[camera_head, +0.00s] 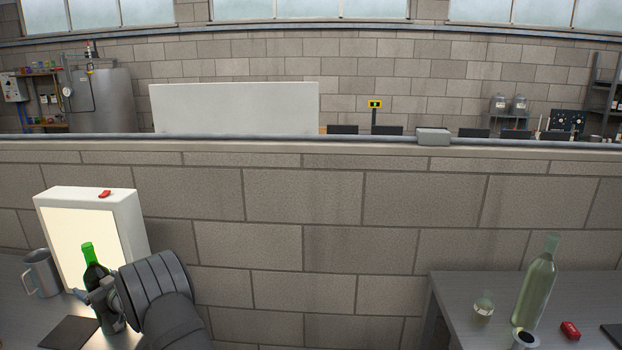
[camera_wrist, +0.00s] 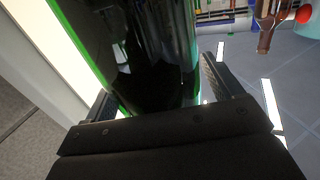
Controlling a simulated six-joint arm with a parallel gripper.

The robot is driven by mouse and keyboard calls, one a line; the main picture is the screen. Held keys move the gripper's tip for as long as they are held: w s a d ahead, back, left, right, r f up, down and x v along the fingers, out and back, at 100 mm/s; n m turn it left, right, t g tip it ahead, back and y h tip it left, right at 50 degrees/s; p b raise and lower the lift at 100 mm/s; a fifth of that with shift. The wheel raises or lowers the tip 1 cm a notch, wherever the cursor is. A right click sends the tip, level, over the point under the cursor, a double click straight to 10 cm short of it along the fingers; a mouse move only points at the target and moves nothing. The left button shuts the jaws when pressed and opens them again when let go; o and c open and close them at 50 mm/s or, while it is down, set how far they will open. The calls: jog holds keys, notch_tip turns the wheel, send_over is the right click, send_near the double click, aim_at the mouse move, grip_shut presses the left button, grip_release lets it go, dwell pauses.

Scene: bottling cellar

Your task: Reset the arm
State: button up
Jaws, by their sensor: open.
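My gripper (camera_head: 103,296) is at the lower left in the head view, at a dark bottle with a green neck (camera_head: 90,258). The bottle stands upright in front of a lit white panel box (camera_head: 130,222). In the wrist view the dark, green-edged bottle (camera_wrist: 140,60) fills the space between my two open fingers (camera_wrist: 158,88). I cannot tell whether either finger touches the glass. The wrist and fingers hide part of the bottle's body in the head view.
A metal mug (camera_head: 40,273) stands left of the bottle, and a dark flat pad (camera_head: 68,333) lies in front. On the right table (camera_head: 450,288) stand a pale green bottle (camera_head: 536,284), a small round flask (camera_head: 483,306) and a red object (camera_head: 570,330). A block wall (camera_head: 300,220) runs behind.

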aim_at(103, 267)
jog(key=v, duration=1.2)
jog(key=x, duration=1.2)
notch_tip(103, 267, up, 4)
jog(key=shift+w+r, duration=0.1)
jog(key=shift+r, duration=0.15)
jog(key=shift+w+d+r, duration=0.2)
jog(key=shift+d+r, duration=0.1)
jog(key=shift+d, duration=0.3)
jog(key=shift+w+d+r, duration=0.2)
jog(key=shift+d+r, duration=0.1)
jog(key=shift+d, duration=0.3)
jog(key=shift+w+d+r, duration=0.2)
jog(key=shift+d+r, duration=0.15)
jog(key=shift+d, duration=0.25)
